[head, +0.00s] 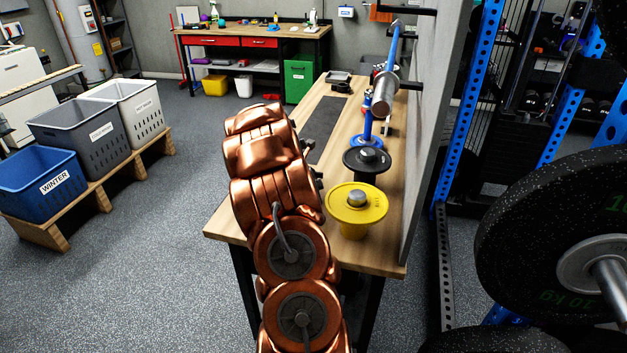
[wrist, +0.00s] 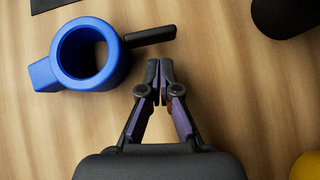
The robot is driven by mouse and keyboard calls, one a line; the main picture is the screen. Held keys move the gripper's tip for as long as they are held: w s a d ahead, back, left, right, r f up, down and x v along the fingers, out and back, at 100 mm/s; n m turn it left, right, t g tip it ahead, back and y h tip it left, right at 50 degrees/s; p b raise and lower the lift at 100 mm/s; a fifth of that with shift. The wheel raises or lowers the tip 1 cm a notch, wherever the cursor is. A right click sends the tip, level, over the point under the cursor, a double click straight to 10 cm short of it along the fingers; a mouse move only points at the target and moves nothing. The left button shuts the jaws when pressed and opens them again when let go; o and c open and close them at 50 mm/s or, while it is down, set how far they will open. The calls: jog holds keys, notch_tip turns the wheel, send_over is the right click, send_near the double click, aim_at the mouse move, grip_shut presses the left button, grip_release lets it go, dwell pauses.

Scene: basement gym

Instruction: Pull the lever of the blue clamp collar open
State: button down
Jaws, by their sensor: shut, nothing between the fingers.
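The blue clamp collar (wrist: 117,61) shows in the wrist view at the upper left, with its round opening facing the camera. A blue block juts from its lower left side. Its black lever (wrist: 152,36) sticks out to the right from the ring's upper right side. My gripper (wrist: 160,66) is shut and empty. In the picture its fingertips are just below the lever and right of the ring; I cannot tell the height gap. In the head view my copper-coloured arm covers part of the bench, and I cannot make out the collar or the gripper there.
A grey panel (head: 428,130) borders that side. In the wrist view, wood below the collar is bare.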

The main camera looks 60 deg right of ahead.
jog(key=shift+a+f+b, duration=0.1)
jog(key=shift+a+b, duration=0.2)
jog(key=shift+a, duration=0.15)
jog(key=shift+s+a+b, duration=0.2)
jog(key=shift+a+b, duration=0.35)
jog(key=shift+a, duration=0.5)
jog(key=v, duration=1)
jog(key=shift+s, duration=0.35)
